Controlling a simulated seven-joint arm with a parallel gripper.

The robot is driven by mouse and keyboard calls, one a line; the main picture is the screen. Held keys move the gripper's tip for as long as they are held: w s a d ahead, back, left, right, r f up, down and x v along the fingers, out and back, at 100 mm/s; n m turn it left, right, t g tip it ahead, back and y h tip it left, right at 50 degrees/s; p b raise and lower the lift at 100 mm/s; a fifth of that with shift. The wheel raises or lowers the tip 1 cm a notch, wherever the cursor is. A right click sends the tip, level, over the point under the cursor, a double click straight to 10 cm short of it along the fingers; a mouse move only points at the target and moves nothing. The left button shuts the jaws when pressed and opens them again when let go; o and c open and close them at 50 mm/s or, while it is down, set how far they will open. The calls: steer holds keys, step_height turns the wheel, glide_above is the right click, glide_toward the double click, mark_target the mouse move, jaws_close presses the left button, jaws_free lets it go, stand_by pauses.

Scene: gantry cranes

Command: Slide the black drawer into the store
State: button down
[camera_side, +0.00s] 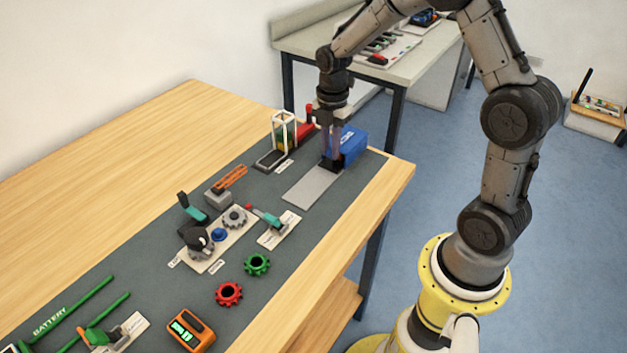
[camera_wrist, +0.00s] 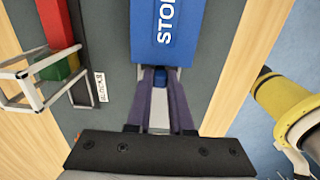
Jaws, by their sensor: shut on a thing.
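The blue store (camera_side: 347,145) stands near the far right end of the dark mat, and its white lettering shows in the wrist view (camera_wrist: 168,25). The black drawer (camera_side: 333,165) shows as a small dark front at the store's near side; the rest is hidden. My gripper (camera_side: 331,154) points down at this front, its purple fingers right beside the store. In the wrist view my gripper (camera_wrist: 160,76) is shut on a small dark blue piece between the fingertips, which looks like the drawer's handle. How deep the drawer sits I cannot tell.
A pale grey plate (camera_side: 312,187) lies flat in front of the store. A white-framed gantry (camera_side: 284,131) and a red block (camera_side: 303,132) stand close to the left. Gears, levers and an orange meter (camera_side: 191,330) lie farther along the mat. The table's right edge is near.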

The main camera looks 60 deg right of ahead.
steer(key=c, duration=0.7)
jaws_free()
steer(key=shift+r, duration=0.1)
steer(key=shift+r, duration=3.45)
steer(key=shift+a, duration=0.1)
